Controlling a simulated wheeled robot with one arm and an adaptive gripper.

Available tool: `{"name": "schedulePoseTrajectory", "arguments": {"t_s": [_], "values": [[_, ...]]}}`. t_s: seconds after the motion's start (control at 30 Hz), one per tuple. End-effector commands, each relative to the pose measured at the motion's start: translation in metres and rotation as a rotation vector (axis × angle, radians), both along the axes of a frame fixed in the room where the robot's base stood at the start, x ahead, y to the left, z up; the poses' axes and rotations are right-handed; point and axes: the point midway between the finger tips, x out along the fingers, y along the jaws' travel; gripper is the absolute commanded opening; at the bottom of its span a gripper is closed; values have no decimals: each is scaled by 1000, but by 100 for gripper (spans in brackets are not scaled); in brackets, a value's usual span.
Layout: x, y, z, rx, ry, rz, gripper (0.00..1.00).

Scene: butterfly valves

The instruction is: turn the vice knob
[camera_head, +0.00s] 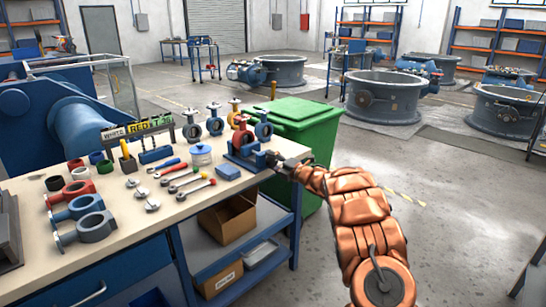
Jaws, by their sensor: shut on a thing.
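The blue vice (241,153) sits at the right corner of the workbench (135,187), with a red and grey valve part (243,135) at its top. My gripper (277,161) is at the vice's right end, at the bench edge. Its dark fingers are shut on the vice knob, which they mostly hide. My copper-coloured arm reaches in from the lower right. The knob's angle cannot be told from this view.
A green bin (300,115) stands close behind the vice. The floor at right is open.

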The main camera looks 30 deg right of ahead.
Motion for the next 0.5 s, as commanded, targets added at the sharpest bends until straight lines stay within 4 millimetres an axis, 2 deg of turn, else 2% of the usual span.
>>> {"name": "schedulePoseTrajectory", "arguments": {"t_s": [0.03, 0.5], "values": [[0, -1, 5, 44, 9, -3, 18], [0, -1, 4, 479, 110, -3, 18]]}}
